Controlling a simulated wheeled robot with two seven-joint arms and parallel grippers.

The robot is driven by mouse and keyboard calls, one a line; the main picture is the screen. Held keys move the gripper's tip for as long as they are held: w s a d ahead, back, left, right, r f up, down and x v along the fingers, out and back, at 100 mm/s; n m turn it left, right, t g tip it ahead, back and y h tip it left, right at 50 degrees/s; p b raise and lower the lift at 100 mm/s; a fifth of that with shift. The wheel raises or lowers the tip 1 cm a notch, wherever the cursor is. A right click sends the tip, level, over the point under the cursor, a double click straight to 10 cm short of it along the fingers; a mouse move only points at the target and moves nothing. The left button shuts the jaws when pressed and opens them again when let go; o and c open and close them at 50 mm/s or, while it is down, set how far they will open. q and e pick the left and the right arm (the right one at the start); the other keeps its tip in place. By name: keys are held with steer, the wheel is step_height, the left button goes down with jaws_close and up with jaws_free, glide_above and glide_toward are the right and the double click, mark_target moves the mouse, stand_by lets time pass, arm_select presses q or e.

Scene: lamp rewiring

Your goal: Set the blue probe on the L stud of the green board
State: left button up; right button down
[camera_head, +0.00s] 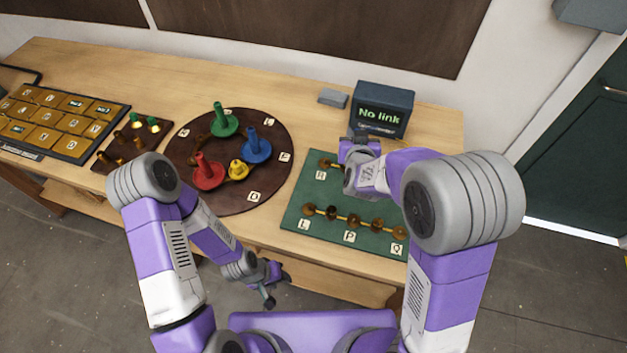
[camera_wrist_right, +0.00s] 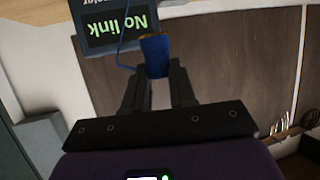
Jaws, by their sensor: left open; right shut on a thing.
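The green board (camera_head: 335,195) lies at the table's right front, with brass studs joined by yellow strips. The L stud (camera_head: 309,209) is at the left of the front row, with the L label in front of it. My right gripper (camera_head: 360,141) is over the back of the board, near the meter, and hides part of the board. In the right wrist view it is shut on the blue probe (camera_wrist_right: 154,55), from which a blue cord runs towards the meter. The probe is hidden in the head view. My left gripper (camera_head: 272,287) is open and empty, in front of the table edge.
The meter (camera_head: 382,108) reads "No link" behind the board; it also shows in the right wrist view (camera_wrist_right: 110,30). A grey block (camera_head: 333,98) lies beside it. A round brown board (camera_head: 270,130) with coloured pegs, a small stud board (camera_head: 130,150) and a gold-tile panel (camera_head: 60,125) stand left.

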steer(key=s+a+f+m+h+p, duration=0.1)
steer(key=s+a+m+h+p, duration=0.25)
steer(key=a, duration=0.65)
steer(key=s+a+f+m+g+h+p, duration=0.25)
steer(key=s+f, duration=0.25)
steer(key=s, duration=0.4)
steer(key=shift+t, duration=0.25)
steer(key=f+b, duration=0.6)
steer(key=shift+w+a+f+b, duration=0.1)
steer(key=shift+a+f+b, duration=0.1)
steer(key=shift+a+b, duration=0.15)
steer(key=shift+f+b, duration=0.3)
steer(key=shift+f, duration=0.25)
steer(key=c, duration=0.8)
jaws_free()
steer(key=shift+c, duration=0.2)
steer(key=shift+r, duration=0.1)
